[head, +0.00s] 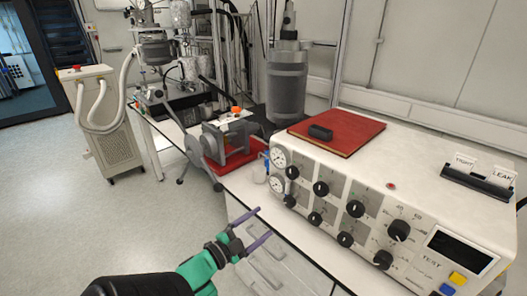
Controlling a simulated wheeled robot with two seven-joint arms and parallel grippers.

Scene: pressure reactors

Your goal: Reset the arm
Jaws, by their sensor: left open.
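My left gripper (256,227) is in the head view at the lower middle, with its arm coming in from the bottom left. Its two purple fingers are spread apart and nothing is between them. It is in front of the bench's front edge, left of the white control panel (377,245) with black knobs and gauges. It appears apart from the panel. My right gripper is out of view.
A grey cylindrical vessel (287,85) stands behind. A pump on a red tray (232,163) sits on the bench. Floor at left is clear, beside a white wheeled unit (107,140).

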